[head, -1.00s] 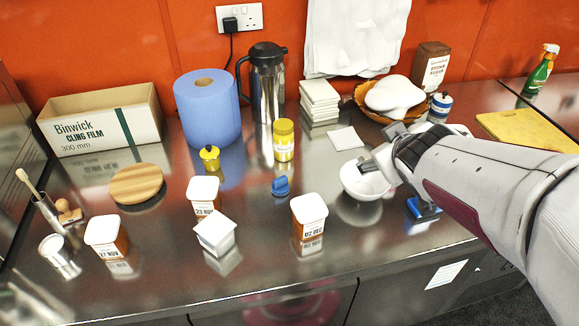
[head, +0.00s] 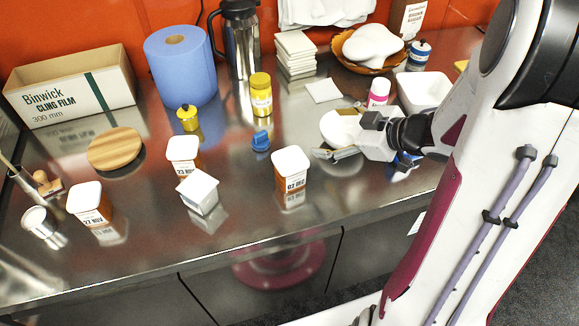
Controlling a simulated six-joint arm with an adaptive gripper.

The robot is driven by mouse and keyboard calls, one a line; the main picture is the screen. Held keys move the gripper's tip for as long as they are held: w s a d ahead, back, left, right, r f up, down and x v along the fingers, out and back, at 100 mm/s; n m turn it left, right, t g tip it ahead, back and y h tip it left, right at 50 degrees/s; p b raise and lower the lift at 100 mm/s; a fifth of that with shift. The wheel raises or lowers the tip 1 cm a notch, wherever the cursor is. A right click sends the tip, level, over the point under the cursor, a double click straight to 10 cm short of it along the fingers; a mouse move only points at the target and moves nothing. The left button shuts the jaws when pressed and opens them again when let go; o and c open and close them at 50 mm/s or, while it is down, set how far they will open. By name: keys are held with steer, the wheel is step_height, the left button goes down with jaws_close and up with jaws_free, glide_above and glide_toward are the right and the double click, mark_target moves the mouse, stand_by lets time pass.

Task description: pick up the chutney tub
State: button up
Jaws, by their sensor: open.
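Three square tubs with white lids and orange-brown contents stand on the steel counter: one marked 27 NOV (head: 91,212) at the left, one marked 23 NOV (head: 183,163) in the middle, and one marked 02 DEC (head: 290,179) at the right. A white box-like tub (head: 198,191) sits just in front of the 23 NOV one. I cannot read which is the chutney tub. My gripper (head: 335,153) is open and empty, pointing left above the counter, behind and to the right of the 02 DEC tub and apart from it. It partly covers a white bowl (head: 338,122).
A small blue object (head: 261,140) and a yellow-lidded jar (head: 260,96) stand behind the tubs. A wooden disc (head: 116,149), steel cup (head: 40,222) and cling film box (head: 70,86) are at the left. A pink-and-white bottle (head: 378,93) stands behind my gripper.

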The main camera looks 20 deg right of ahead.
mark_target(290, 168)
steer(key=s+a+f+y, duration=0.1)
steer(key=s+a+f+g+y, duration=0.1)
steer(key=f, duration=0.1)
steer(key=s+a+f+y, duration=0.1)
steer(key=y, duration=0.1)
steer(key=shift+s+a+f+g, duration=0.2)
steer(key=shift+a+f+g, duration=0.05)
steer(key=shift+g, duration=0.05)
steer(key=shift+s+a+f+y, duration=0.45)
steer(key=shift+s+a+y, duration=0.1)
steer(key=shift+y, duration=0.15)
steer(key=shift+w+a+f+n, duration=0.15)
steer(key=shift+w+a+f, duration=0.15)
steer(key=shift+a, duration=0.2)
steer(key=shift+w+a+f+n, duration=0.15)
steer(key=shift+w+a+f, duration=0.05)
steer(key=shift+w+a, duration=0.2)
steer(key=shift+a, duration=0.1)
steer(key=shift+w+a+f+g, duration=0.15)
steer(key=shift+w+a+f, duration=0.25)
steer(key=shift+a, duration=0.3)
steer(key=shift+w+a+f+g, duration=0.15)
steer(key=shift+w+a+f, duration=0.15)
steer(key=shift+a+f, duration=0.25)
steer(key=shift+x, duration=0.85)
steer(key=shift+r, duration=0.15)
